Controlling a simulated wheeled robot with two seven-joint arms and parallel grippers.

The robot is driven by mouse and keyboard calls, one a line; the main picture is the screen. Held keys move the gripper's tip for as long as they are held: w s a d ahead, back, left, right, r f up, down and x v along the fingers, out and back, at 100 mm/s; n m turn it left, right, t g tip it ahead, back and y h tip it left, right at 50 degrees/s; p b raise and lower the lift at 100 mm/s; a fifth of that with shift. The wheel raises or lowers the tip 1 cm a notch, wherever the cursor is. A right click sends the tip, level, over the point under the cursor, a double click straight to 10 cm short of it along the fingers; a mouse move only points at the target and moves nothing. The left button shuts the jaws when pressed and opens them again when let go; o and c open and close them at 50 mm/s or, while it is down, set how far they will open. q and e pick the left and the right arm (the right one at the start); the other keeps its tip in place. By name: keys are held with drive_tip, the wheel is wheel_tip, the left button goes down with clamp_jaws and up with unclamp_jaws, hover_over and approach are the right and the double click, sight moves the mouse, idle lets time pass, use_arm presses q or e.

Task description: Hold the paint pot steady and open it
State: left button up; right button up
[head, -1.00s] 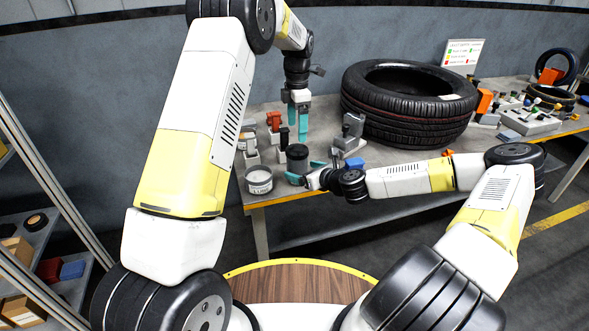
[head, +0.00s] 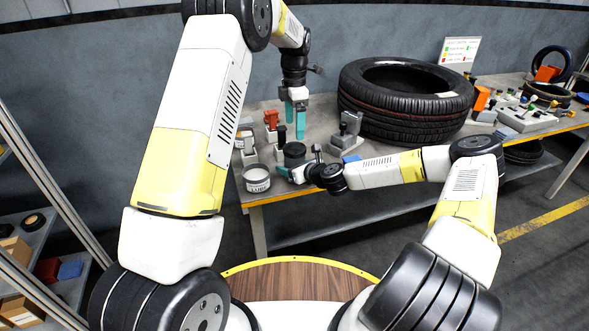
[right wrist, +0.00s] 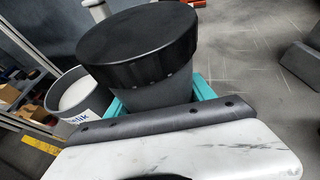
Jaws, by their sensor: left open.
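The paint pot (head: 294,155), a dark grey pot with a wide black lid, stands near the front edge of the bench. In the right wrist view the black lid (right wrist: 138,45) fills the upper middle, with the grey body below it. My right gripper (right wrist: 160,100) has its teal fingers on either side of the body, below the lid; whether they press on it cannot be told. In the head view the lid and wrist hide part of this gripper. My left gripper (head: 296,120) points down, open and empty, behind and above the pot, apart from the lid.
An open labelled tin (head: 257,184) stands just left of the pot. A red-topped item (head: 271,120) is behind. A grey bracket fixture (head: 346,135) and a large tyre (head: 405,100) stand to the right. The bench's front edge (head: 285,196) is close.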

sight(294, 147)
clamp_jaws()
use_arm(q)
drive_tip(key=m, duration=2)
drive_tip(key=shift+m, duration=0.3)
drive_tip(key=m, duration=0.8)
drive_tip(key=shift+m, duration=0.3)
drive_tip(key=m, duration=0.6)
drive_tip(key=shift+m, duration=0.3)
drive_tip(key=m, duration=1.2)
drive_tip(key=shift+m, duration=0.4)
drive_tip(key=m, duration=0.5)
drive_tip(key=shift+f, duration=0.45)
wheel_tip(294, 147, down, 7)
drive_tip(key=shift+f, duration=0.1)
